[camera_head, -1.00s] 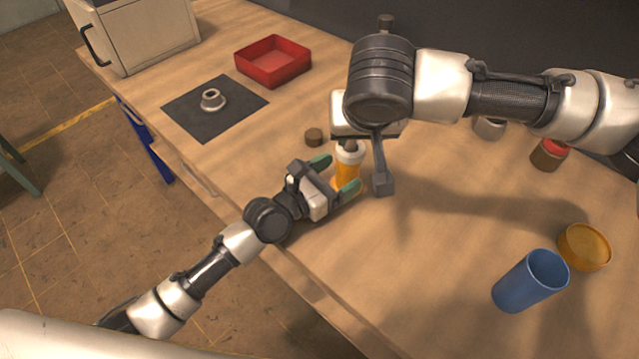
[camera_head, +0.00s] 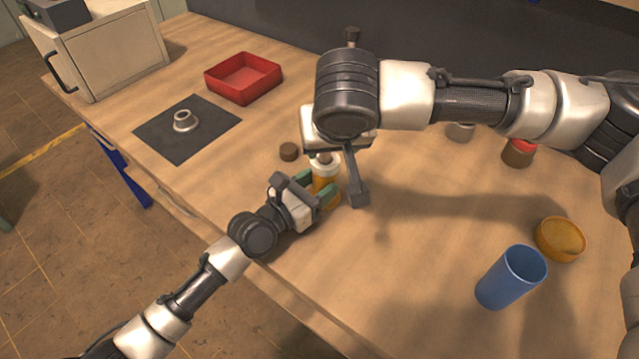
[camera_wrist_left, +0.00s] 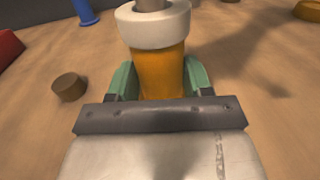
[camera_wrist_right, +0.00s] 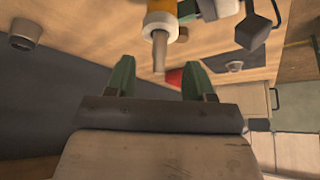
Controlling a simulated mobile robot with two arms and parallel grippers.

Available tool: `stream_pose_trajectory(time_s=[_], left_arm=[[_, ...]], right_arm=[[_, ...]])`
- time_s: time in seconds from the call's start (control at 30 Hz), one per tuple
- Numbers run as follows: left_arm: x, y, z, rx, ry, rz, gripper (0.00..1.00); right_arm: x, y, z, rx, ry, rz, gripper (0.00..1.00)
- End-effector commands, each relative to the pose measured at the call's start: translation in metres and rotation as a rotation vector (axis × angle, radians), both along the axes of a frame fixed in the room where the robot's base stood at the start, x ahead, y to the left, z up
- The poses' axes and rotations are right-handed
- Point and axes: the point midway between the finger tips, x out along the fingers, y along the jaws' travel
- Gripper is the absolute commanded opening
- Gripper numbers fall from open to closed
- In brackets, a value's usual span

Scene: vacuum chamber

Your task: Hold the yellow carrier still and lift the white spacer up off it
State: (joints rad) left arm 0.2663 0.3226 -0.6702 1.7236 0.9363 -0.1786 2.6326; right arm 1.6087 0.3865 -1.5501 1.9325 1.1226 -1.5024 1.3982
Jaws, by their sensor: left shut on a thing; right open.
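The yellow carrier (camera_head: 321,183) stands upright on the wooden table; it also shows in the left wrist view (camera_wrist_left: 161,75). The white spacer (camera_head: 324,165) sits around its top as a thick ring, clear in the left wrist view (camera_wrist_left: 153,28). A grey-brown peg (camera_wrist_right: 159,48) sticks out through the spacer. My left gripper (camera_head: 322,196) is shut on the carrier's body, below the spacer, with a green finger on each side. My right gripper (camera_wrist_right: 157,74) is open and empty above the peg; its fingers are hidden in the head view.
A red tray (camera_head: 243,92) and a dark mat (camera_head: 165,145) with a metal flanged ring (camera_head: 185,121) lie at the left. A brown cylinder (camera_head: 289,151) stands near the carrier. A blue cup (camera_head: 508,280) and orange bowl (camera_head: 560,240) stand right, with clear table between.

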Motion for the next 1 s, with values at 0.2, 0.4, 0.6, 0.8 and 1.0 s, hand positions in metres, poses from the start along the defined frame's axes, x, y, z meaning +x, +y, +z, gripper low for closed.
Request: stream_pose_trajectory(time_s=[0.2,0.4,0.6,0.8,1.0], left_arm=[[0.000,0.000,0.000,0.000,0.000,0.000,0.07],[0.000,0.000,0.000,0.001,0.001,0.000,0.07],[0.000,0.000,0.000,0.001,0.001,0.000,0.07],[0.000,0.000,0.000,0.001,0.001,0.000,0.07],[0.000,0.000,0.000,0.001,0.001,0.000,0.07]], right_arm=[[-0.002,-0.003,-0.008,-0.116,-0.054,0.160,0.87],[-0.006,-0.007,-0.021,-0.390,-0.166,0.518,0.89],[-0.012,-0.010,-0.032,-0.710,-0.269,0.891,0.89],[-0.021,-0.012,-0.039,-1.049,-0.350,1.238,0.89],[-0.032,-0.012,-0.043,-1.410,-0.400,1.555,0.89]])
